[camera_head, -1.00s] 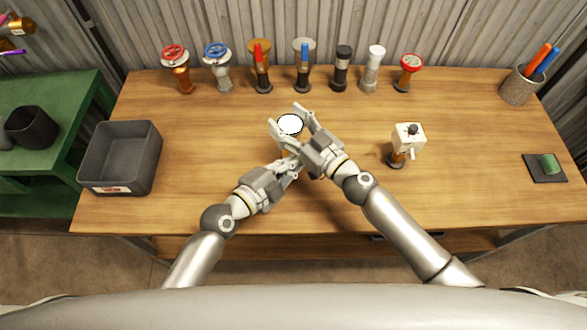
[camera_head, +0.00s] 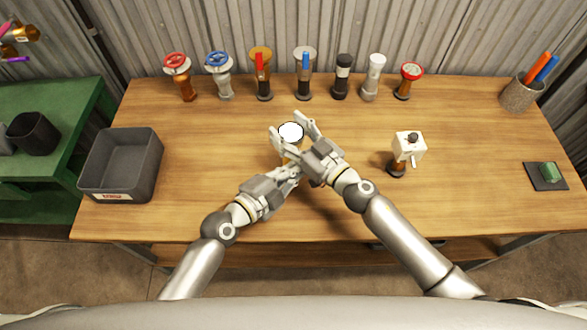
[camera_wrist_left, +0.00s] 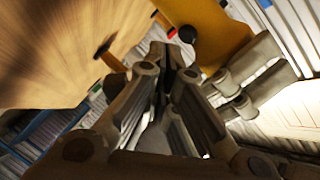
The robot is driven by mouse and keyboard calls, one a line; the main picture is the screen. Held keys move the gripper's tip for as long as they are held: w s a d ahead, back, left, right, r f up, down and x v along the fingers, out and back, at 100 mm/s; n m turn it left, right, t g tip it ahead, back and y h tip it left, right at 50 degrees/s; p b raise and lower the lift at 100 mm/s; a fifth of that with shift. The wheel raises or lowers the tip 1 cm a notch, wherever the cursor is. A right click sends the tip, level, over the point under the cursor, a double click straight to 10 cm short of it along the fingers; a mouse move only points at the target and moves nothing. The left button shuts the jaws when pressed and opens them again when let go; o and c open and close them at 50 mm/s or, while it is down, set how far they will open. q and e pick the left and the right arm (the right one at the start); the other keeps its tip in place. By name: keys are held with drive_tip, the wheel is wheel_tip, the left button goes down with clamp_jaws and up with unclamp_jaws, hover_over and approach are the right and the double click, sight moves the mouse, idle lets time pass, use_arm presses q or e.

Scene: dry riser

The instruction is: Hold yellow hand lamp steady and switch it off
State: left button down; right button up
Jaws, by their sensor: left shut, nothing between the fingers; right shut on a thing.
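The yellow hand lamp (camera_head: 291,132) shows its bright white round face between the fingers of my right gripper (camera_head: 286,124). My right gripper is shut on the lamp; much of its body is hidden. In the left wrist view the lamp's yellow body (camera_wrist_left: 218,38) is at the upper right, with a small dark knob (camera_wrist_left: 187,34) on its side. My left gripper (camera_head: 297,167) is shut and empty, just below the lamp. In the left wrist view its fingertips (camera_wrist_left: 172,52) are close to the knob; I cannot tell whether they touch it.
Several valves and fittings, such as a blue-wheel valve (camera_head: 218,62), line the back of the table. A grey bin (camera_head: 152,165) is at left. A white boxed device (camera_head: 408,146) stands right of my arms. A pen cup (camera_head: 518,95) and a dark mat (camera_head: 535,185) are at far right.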

idle(0.4)
use_arm(q)
drive_tip(key=shift+w, duration=0.45)
drive_tip(key=shift+w, duration=0.25)
idle(0.4)
drive_tip(key=shift+s, duration=0.75)
drive_tip(key=s, duration=0.6)
drive_tip(key=shift+d, duration=0.1)
